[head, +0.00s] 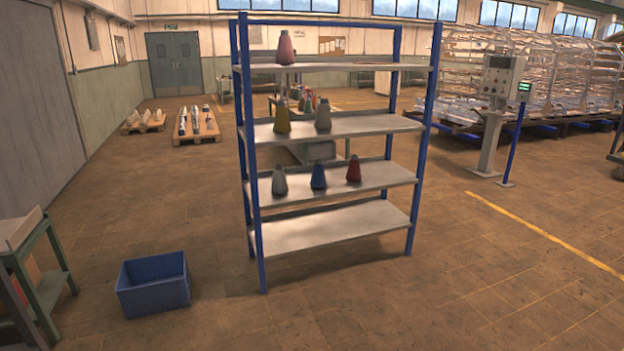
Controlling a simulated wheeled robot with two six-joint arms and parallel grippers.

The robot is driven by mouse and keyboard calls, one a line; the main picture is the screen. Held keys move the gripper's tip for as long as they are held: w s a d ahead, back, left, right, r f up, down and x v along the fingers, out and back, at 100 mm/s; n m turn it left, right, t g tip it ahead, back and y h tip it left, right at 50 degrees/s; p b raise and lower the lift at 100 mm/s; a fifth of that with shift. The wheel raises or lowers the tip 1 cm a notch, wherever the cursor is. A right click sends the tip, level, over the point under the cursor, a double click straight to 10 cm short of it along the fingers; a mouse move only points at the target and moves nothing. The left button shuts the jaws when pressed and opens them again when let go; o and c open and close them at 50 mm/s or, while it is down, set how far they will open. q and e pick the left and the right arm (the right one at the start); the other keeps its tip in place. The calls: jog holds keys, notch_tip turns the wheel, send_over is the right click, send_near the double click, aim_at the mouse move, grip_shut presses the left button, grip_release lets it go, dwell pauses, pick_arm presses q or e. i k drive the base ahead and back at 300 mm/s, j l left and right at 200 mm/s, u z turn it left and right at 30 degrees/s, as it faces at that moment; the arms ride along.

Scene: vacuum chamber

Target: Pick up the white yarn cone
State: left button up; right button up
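A blue-framed shelf rack (318,228) stands ahead with several grey shelves. A whitish cone (279,181) stands upright at the left of the third shelf from the top, beside a blue cone (319,176) and a red cone (354,169). On the second shelf stand a yellow cone (282,118) and a pale beige-grey cone (323,114). A pink cone (286,48) stands alone on the top shelf. The whitish cone on the third shelf looks the lightest. Neither of my grippers is in view.
A blue bin (154,284) sits on the floor left of the rack. A green-framed table (40,262) is at the left edge. A control post (493,115) and wire racks (545,80) stand at the back right. The floor before the rack is clear.

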aim_at(279, 185)
jog(key=i, duration=2.05)
jog(key=i+z, duration=0.1)
jog(key=i, duration=0.6)
jog(key=i+j+z, duration=0.1)
jog(key=i, duration=0.6)
jog(key=i+j+z, duration=0.1)
jog(key=i, duration=0.55)
jog(key=j, duration=0.1)
